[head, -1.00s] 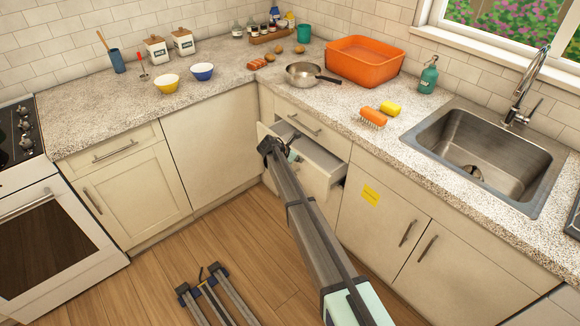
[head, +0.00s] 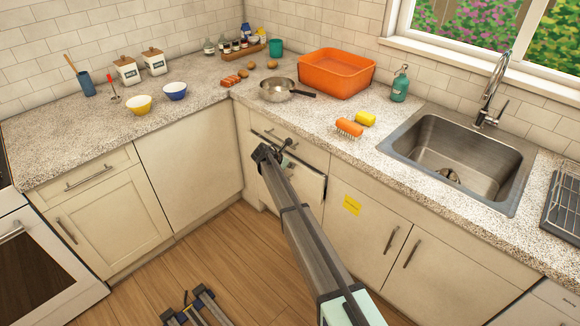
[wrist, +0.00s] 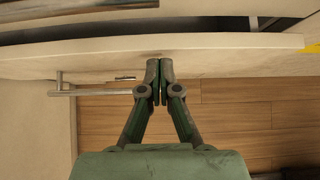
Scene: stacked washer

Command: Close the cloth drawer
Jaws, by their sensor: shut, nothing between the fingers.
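The cloth drawer is the cream drawer below the top drawer of the corner unit; its front (head: 312,185) shows to the right of my arm in the head view. It stands slightly out. In the wrist view its front (wrist: 230,58) runs across the picture, with a dark gap behind its top edge. My gripper (wrist: 160,68) is shut and empty, with its fingertips at the drawer front; I cannot tell whether they press on it. In the head view my arm hides part of the drawer. Its contents cannot be made out.
Above is a drawer with a bar handle (head: 274,139). To the right is a cupboard with a yellow note (head: 351,205). A bar handle (wrist: 90,92) shows at the left in the wrist view. The wooden floor (head: 220,255) in front is clear apart from my own parts.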

